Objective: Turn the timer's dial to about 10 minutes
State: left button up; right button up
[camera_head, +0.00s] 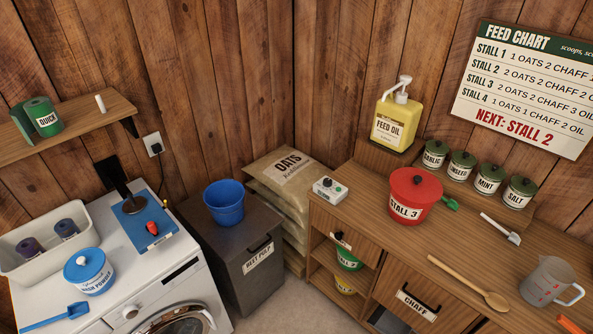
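A small white box (329,190) sits on the left end of the wooden counter, beside the oats sack. It has a dark round knob and a small green spot on top, and it looks like the timer. Its markings are too small to read, so I cannot tell where the dial points. Nothing touches the box from above. Neither of my grippers is in view.
A red Stall 3 bucket (414,195) stands right of the white box. A wooden spoon (467,282), a small scoop (500,229) and a measuring jug (549,283) are further right. The feed oil pump bottle (394,122) stands behind. Counter around the box is clear.

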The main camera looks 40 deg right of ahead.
aim_at(327, 183)
jog(key=z, duration=0.1)
jog(key=i, duration=0.9)
jog(key=z, duration=0.4)
